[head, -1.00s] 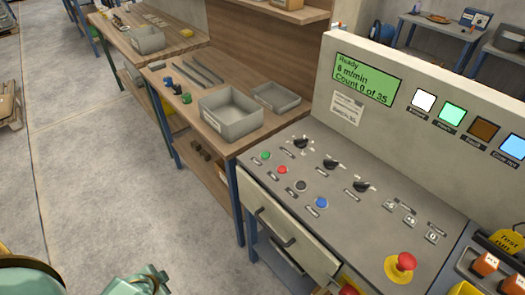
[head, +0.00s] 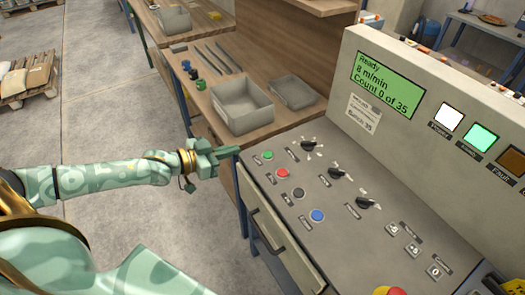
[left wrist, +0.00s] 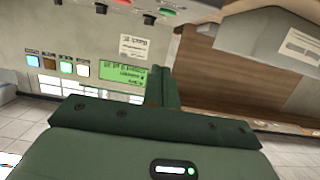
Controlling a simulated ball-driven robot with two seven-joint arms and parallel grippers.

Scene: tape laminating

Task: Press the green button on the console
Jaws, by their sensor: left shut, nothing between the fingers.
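The green button (head: 267,155) sits at the upper left corner of the sloping console panel (head: 322,240), in line with a red, a black and a blue button. My left gripper (head: 232,152) is shut and empty, reaching in from the left. Its tip is a little left of the green button in the head view, with a visible gap. In the left wrist view, the shut fingers (left wrist: 162,87) point toward the console, and the green button (left wrist: 168,11) shows near the top edge. My right gripper is not in view.
Black knobs (head: 336,173) stand right of the buttons. The upright screen (head: 388,84) reads Ready, 8 m/min, Count 0 of 35. A wooden bench (head: 205,90) with grey bins (head: 240,105) adjoins the console. A red emergency button is at the bottom right.

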